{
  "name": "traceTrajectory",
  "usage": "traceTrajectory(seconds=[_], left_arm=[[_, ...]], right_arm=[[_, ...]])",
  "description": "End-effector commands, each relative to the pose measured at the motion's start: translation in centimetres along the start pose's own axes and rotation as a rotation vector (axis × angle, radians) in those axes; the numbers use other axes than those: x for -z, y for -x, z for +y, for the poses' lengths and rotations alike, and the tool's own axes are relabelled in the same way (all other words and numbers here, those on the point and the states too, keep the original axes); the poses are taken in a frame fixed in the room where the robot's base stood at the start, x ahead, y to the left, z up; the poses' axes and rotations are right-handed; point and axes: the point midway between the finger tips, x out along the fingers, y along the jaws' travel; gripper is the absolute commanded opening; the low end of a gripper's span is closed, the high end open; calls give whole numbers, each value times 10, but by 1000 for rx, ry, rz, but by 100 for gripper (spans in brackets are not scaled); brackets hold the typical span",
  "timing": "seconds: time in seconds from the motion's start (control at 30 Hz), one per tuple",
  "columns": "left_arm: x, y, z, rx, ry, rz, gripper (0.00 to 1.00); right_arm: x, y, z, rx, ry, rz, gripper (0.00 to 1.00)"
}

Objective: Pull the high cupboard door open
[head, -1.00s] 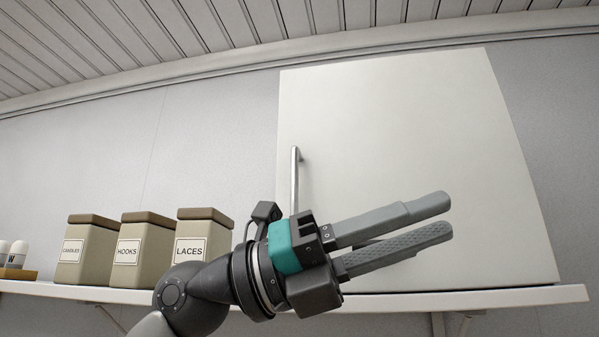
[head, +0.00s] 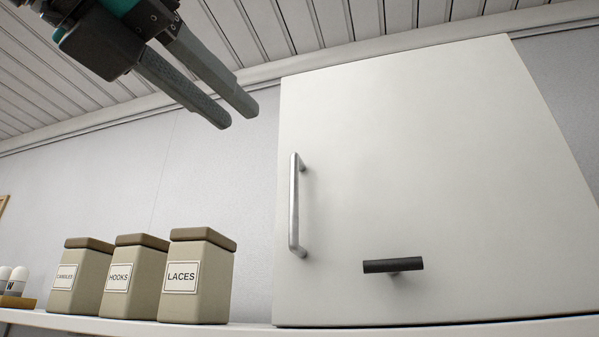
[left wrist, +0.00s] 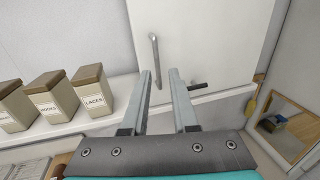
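The high cupboard door (head: 420,160) is a plain white panel and looks shut. A silver vertical bar handle (head: 294,205) is fixed near its left edge; it also shows in the left wrist view (left wrist: 155,52), beyond the fingertips. A short black horizontal bar on a stem (head: 393,265) juts from the lower part of the door. My left gripper (head: 239,117) is at the upper left, up and left of the silver handle and apart from it. Its fingers are spread with nothing between them, as the left wrist view (left wrist: 160,76) shows. My right gripper is out of view.
Canisters labelled CANDLES (head: 79,278), HOOKS (head: 135,280) and LACES (head: 197,280) stand on the white shelf (head: 250,330) left of the cupboard. A wood-framed mirror (left wrist: 285,130) is at the right in the left wrist view. The wall above the canisters is clear.

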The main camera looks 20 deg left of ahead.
Motion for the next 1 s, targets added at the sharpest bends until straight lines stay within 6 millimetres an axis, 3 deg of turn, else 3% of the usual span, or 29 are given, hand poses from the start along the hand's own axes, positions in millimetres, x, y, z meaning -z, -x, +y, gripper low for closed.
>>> traceTrajectory(seconds=[0.1, 0.23, 0.7, 1.0], left_arm=[[-3, 4, 6, -32, 9, -10, 27], [-4, -9, 6, -33, 11, -8, 27], [-6, -107, 8, -29, 9, -6, 27], [-5, -142, 9, -28, 8, -10, 27]], right_arm=[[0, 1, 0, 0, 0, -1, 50], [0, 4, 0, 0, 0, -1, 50], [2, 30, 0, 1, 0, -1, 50], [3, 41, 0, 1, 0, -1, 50]])
